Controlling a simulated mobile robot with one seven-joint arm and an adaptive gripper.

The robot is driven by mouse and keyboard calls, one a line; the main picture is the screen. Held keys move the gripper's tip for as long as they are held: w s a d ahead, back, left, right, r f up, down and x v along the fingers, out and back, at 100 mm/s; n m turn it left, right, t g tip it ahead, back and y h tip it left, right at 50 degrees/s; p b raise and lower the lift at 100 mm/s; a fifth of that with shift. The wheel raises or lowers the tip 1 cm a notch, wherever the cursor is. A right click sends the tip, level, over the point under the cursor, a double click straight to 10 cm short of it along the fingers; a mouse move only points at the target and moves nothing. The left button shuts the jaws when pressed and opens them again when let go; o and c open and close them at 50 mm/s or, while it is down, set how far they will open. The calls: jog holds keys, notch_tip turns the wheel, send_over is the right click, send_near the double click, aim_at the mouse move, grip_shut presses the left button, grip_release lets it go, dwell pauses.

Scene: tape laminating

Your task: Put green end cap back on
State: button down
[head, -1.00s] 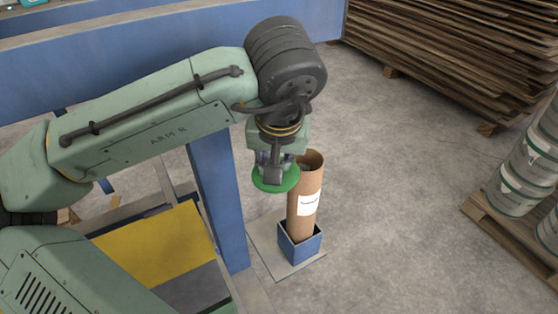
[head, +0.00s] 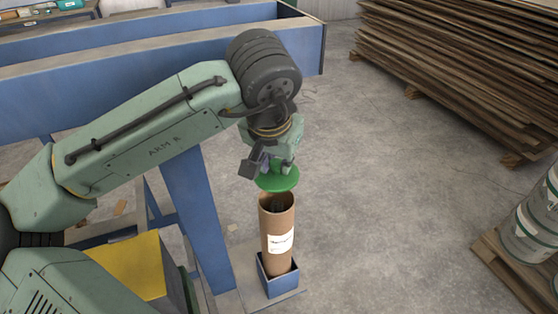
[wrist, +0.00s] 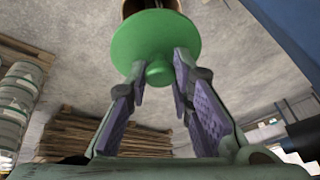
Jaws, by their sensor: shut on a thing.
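The green end cap (head: 278,181) is a round disc with a knob, and it also shows in the wrist view (wrist: 155,42). My gripper (head: 273,166) is shut on the cap's knob; the purple finger pads (wrist: 160,80) sit on both sides of it in the wrist view. The cap hangs just above the open top of a brown cardboard tube (head: 277,228), apart from it in the head view. The tube stands upright in a blue square holder (head: 279,283) and has a white label. Something dark shows inside its mouth. The tube's rim (wrist: 150,6) shows behind the cap in the wrist view.
A blue post (head: 197,220) and blue beam (head: 100,90) stand to the left. A yellow panel (head: 125,265) lies at the lower left. Stacked brown sheets (head: 460,75) and drums on a pallet (head: 505,280) are at the right. The floor between is clear.

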aim_at(275, 177)
jog(key=shift+f+b, duration=2.35)
jog(key=shift+f, duration=0.4)
jog(key=shift+f+b, duration=0.3)
jog(key=shift+f, duration=0.15)
jog(key=shift+p, duration=0.3)
jog(key=shift+a+f, duration=0.1)
jog(key=shift+f, duration=0.05)
jog(key=c, duration=1.3)
grip_release()
jog(key=shift+c, duration=0.2)
jog(key=shift+o, duration=0.5)
jog(key=o, duration=0.4)
